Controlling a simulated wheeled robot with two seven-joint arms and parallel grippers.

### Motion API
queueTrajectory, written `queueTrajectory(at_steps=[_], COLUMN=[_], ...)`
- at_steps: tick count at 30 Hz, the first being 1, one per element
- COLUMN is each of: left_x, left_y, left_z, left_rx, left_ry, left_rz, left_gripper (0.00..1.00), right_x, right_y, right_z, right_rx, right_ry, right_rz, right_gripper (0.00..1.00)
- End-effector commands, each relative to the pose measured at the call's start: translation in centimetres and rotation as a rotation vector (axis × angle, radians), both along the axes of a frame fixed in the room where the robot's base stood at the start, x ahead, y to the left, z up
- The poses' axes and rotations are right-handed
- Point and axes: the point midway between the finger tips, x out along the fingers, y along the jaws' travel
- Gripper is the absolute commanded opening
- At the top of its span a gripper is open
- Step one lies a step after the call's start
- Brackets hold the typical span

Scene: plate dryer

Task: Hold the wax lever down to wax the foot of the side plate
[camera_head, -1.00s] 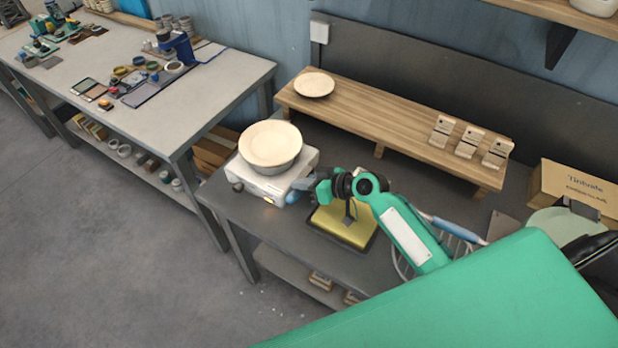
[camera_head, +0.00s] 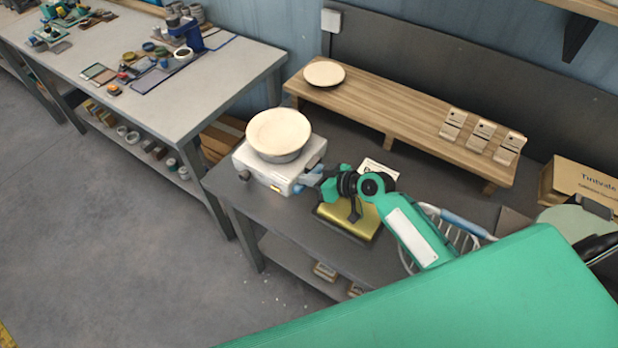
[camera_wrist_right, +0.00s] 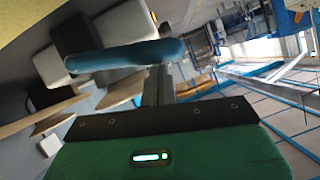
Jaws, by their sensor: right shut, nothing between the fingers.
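A cream side plate (camera_head: 278,131) lies tilted on a grey pan on top of a white wax unit (camera_head: 270,176), which has a dark knob and a small lit orange spot on its front. My right gripper (camera_head: 304,182) is shut, with its blue fingers at the right side of the white unit. I cannot tell whether they touch it. The wax lever cannot be made out; the gripper may hide it. The right wrist view shows the shut blue fingers (camera_wrist_right: 140,55) with nothing held. My left gripper is not in view.
A wooden shelf (camera_head: 400,112) behind holds another plate (camera_head: 324,73) and several small stands. A white card (camera_head: 378,168), wire rack (camera_head: 465,238) and cardboard box (camera_head: 580,185) are nearby.

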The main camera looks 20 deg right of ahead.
Motion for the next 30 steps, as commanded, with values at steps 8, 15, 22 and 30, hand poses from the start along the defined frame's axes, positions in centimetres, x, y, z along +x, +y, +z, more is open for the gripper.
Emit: queueTrajectory(at_steps=[8, 15, 22, 30], left_x=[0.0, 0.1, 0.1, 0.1], left_y=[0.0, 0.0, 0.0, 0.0], left_z=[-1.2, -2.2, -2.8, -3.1], left_rx=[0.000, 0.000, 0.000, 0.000], left_ry=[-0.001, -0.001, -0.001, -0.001], left_rz=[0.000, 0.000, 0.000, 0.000], left_gripper=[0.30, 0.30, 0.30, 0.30], right_x=[-0.5, -1.0, -1.1, -1.2], right_y=[0.5, 1.1, 1.3, 1.4], right_z=[-1.4, -3.0, -4.2, -4.8], right_rx=[-0.087, -0.212, -0.255, -0.254], right_ry=[-0.065, -0.162, -0.196, -0.194], right_rz=[0.002, 0.003, 0.001, 0.001], right_gripper=[0.00, 0.00, 0.00, 0.00])
